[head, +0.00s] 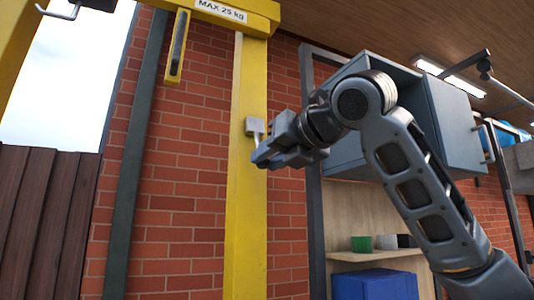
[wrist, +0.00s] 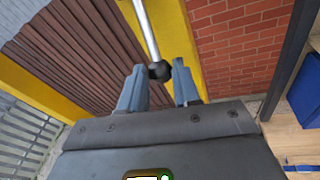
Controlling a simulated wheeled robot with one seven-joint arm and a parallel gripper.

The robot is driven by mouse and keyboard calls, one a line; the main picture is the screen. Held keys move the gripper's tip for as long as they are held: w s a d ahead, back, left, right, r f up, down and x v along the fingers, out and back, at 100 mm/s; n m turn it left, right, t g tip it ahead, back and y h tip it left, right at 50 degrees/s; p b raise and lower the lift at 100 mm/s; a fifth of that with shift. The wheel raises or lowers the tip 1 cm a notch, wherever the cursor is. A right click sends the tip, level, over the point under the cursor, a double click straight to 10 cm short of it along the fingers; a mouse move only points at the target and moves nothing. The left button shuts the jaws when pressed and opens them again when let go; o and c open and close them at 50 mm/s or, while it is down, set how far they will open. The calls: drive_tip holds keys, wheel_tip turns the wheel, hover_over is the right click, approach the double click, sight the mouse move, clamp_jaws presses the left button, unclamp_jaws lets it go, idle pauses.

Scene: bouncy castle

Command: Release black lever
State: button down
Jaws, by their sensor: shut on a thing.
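The black lever shows in the wrist view as a pale metal rod (wrist: 147,32) ending in a round black knob (wrist: 160,71). In the head view its pale shaft comes out of a small light-grey box (head: 253,125) on the yellow post (head: 245,210). My gripper (head: 262,158) is at the lower end of this lever, in front of the post. In the wrist view my gripper (wrist: 158,82) has one finger on each side of the knob and is shut on it. In the head view the fingers hide the knob.
A yellow beam (head: 260,12) marked "MAX 25 kg" crosses above, with a hanging yellow piece (head: 178,48) holding a dark strip. Behind is a brick wall (head: 175,200). A grey cabinet (head: 455,120) is behind my arm, above a shelf (head: 375,255) and a blue box (head: 375,285).

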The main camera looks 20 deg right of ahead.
drive_tip(key=s+r+p, duration=0.3)
drive_tip(key=s+r, duration=0.1)
drive_tip(key=r, duration=0.3)
drive_tip(key=shift+r+p, duration=0.15)
drive_tip(key=shift+p, duration=0.2)
drive_tip(key=c, duration=1.6)
unclamp_jaws()
drive_tip(key=o, duration=0.8)
drive_tip(key=shift+f, duration=0.2)
drive_tip(key=shift+b+v, duration=1.1)
drive_tip(key=shift+v, duration=2.75)
